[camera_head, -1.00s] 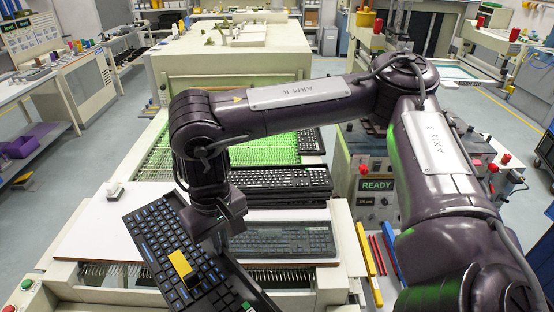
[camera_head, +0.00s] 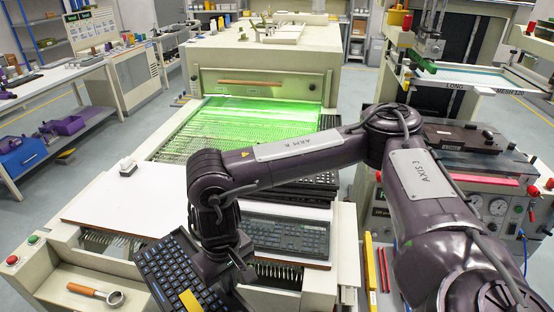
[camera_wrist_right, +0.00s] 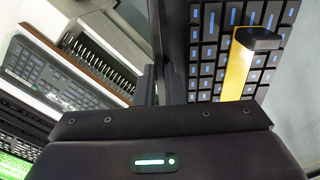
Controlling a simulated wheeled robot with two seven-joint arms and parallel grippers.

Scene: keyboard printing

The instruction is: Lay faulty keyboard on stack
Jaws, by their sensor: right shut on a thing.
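A dark keyboard with blue key legends (camera_head: 172,270) is held tilted by my right gripper (camera_head: 232,274), in front of the bench's front edge. A yellow strip (camera_head: 190,300) lies across its keys; the strip also shows in the right wrist view (camera_wrist_right: 238,70). The right gripper's fingers (camera_wrist_right: 158,86) are shut on this keyboard's edge. A stack of black keyboards (camera_head: 308,191) stands behind my right forearm, which partly hides it. Another dark keyboard (camera_head: 288,236) lies flat on the white board, also in the right wrist view (camera_wrist_right: 52,80). My left gripper is not in view.
A green-lit mesh conveyor (camera_head: 235,125) runs behind. A wood-handled tool (camera_head: 95,292) lies in a front tray. Yellow and red bars (camera_head: 369,262) stand at the right.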

